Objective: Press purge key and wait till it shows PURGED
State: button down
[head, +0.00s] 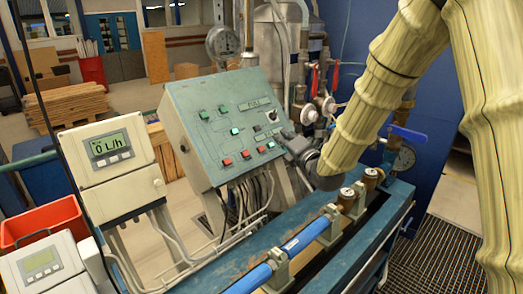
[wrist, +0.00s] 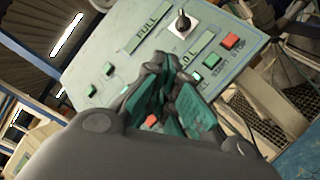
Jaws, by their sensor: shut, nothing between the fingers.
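The grey-green control panel (head: 190,115) stands in the middle of the head view, tilted, with several green and red keys. Red keys show along its lower part, one (head: 227,161) at the lower left. I cannot read which key is marked purge. A label or display (head: 255,104) reads FULL, also in the wrist view (wrist: 151,29); PURGED is not readable anywhere.
A beige meter (head: 105,160) left of the panel reads 0 L/h. A second meter (head: 42,265) and a red crate (head: 45,222) are at lower left. A blue pipe (head: 300,241) with brass fittings runs along the bench front. Valves with red handles (head: 314,78) stand behind.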

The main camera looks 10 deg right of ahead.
jog(key=shift+w+a+f+b, duration=0.45)
jog(key=shift+w+f, duration=0.2)
jog(key=shift+f, duration=0.1)
jog(key=shift+w+a+f+b, duration=0.3)
jog(key=shift+w+a+f, duration=0.15)
jog(key=shift+w+f, duration=0.3)
jog(key=shift+w+a+f+b, duration=0.45)
jog(key=shift+w+f, duration=0.15)
jog(key=shift+f, duration=0.15)
jog(key=shift+w+a+f+b, duration=0.3)
jog(key=shift+w+f+b, duration=0.2)
jog(key=shift+b, duration=0.5)
dwell(0.7)
jog(key=shift+s+r, duration=0.15)
dwell(0.3)
jog(key=shift+s+d+r, duration=0.3)
jog(key=shift+s+r, duration=0.05)
jog(key=shift+r, duration=0.05)
jog(key=shift+s+d+r, duration=0.5)
jog(key=shift+s+r, duration=0.3)
jog(key=shift+r, duration=0.05)
jog(key=shift+s+d+r, duration=0.5)
jog(key=shift+s+r, duration=0.25)
jog(key=shift+r, duration=0.05)
